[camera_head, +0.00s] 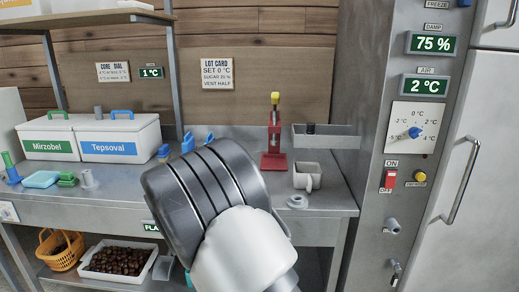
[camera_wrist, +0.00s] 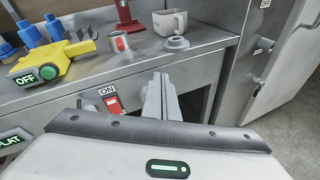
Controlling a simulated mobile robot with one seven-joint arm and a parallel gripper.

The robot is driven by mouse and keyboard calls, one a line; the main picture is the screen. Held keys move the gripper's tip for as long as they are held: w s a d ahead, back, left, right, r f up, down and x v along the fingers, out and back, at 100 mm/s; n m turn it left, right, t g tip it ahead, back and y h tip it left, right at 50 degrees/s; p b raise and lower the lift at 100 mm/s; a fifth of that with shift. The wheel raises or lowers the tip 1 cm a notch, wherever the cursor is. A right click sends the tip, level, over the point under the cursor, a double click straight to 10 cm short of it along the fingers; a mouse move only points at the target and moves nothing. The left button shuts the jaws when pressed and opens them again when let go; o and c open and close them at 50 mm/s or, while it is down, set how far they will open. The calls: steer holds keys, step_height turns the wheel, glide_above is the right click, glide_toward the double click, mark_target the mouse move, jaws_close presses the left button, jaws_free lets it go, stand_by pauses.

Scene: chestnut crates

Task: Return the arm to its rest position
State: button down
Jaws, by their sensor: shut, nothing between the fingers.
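My gripper (camera_wrist: 161,80) shows in the wrist view, its narrow grey fingers together with nothing between them. It points toward the front of the steel bench, near a red ON switch (camera_wrist: 111,101). In the head view, my dark and white arm link covers the middle of the bench, and the gripper itself is hidden behind it.
The steel bench (camera_head: 330,193) holds two white bins, Mirzobel (camera_head: 48,146) and Tepsoval (camera_head: 110,148), a red press (camera_head: 274,145) and a white mug (camera_head: 307,176). A yellow device marked OFF (camera_wrist: 52,62) stands near the bench edge. A tall control panel (camera_head: 385,240) rises at right.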

steer(key=s+d+r+m+g+h, duration=0.2)
steer(key=d+r+m, duration=0.15)
steer(key=d, duration=0.25)
steer(key=s+d+r+m+g+h, duration=0.2)
steer(key=d+r+m, duration=0.15)
steer(key=d, duration=0.25)
steer(key=s+d+r+m+g+y, duration=0.1)
steer(key=s+d+r+m+g, duration=0.15)
steer(key=s+m, duration=0.35)
steer(key=s+d+r+m+g+y, duration=0.15)
steer(key=s+d+m, duration=0.25)
steer(key=s, duration=0.4)
steer(key=s+d+r+m+g+y, duration=0.2)
steer(key=s+d+m+g, duration=0.1)
steer(key=s+m, duration=0.25)
steer(key=s+a+r+m+t+y, duration=0.2)
steer(key=s+a+r+m+y, duration=0.3)
steer(key=s, duration=0.4)
step_height(320, 180, up, 18)
steer(key=a+m+p, duration=0.1)
steer(key=p, duration=1.8)
steer(key=shift+a, duration=0.2)
